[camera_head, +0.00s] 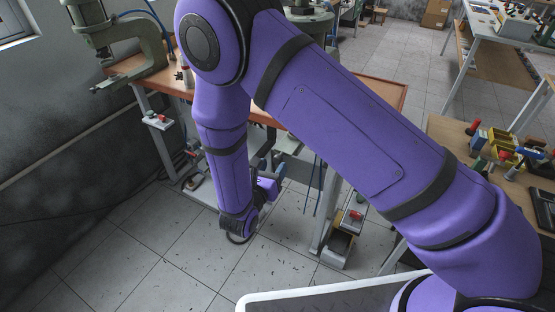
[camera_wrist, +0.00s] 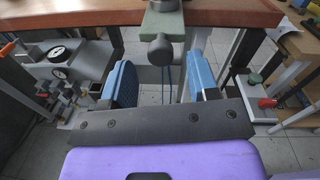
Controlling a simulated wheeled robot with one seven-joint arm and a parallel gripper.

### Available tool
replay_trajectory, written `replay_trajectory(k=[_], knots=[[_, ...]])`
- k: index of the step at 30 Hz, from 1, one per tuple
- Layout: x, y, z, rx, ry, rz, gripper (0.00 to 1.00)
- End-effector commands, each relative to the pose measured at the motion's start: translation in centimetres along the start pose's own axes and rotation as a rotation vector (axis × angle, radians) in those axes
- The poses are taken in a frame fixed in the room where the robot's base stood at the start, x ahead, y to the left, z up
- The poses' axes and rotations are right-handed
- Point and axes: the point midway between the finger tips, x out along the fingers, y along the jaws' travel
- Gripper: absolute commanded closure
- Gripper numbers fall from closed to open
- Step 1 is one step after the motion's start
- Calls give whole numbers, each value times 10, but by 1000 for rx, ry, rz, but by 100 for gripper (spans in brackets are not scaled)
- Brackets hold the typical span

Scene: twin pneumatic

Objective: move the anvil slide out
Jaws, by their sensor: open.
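A grey-green block with a dark round knob (camera_wrist: 160,50) juts from the front edge of the bench at the top middle of the wrist view. It looks like the end of the anvil slide, but most of it is cut off by the frame. My gripper (camera_wrist: 161,78) is open, with its two blue fingers spread apart and nothing held between them. The knob lies between and just beyond the fingers in the picture; I see no contact. In the head view my gripper (camera_head: 268,185) is small, low beside the bench, and the arm hides the slide.
The wooden bench (camera_head: 388,92) carries a green press (camera_head: 150,45) at left and a second press (camera_head: 308,14) behind my arm. Gauges (camera_wrist: 60,54) and fittings sit left of the fingers, a red-handled valve (camera_wrist: 267,103) right. A cluttered side table (camera_head: 450,130) stands at right.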

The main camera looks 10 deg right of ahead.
Motion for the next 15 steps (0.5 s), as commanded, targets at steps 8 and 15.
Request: replay_trajectory(k=[8, 15], knots=[[33, 0, 0, 0, -1, -2, 45], [38, -1, 0, 0, 0, -1, 45]])
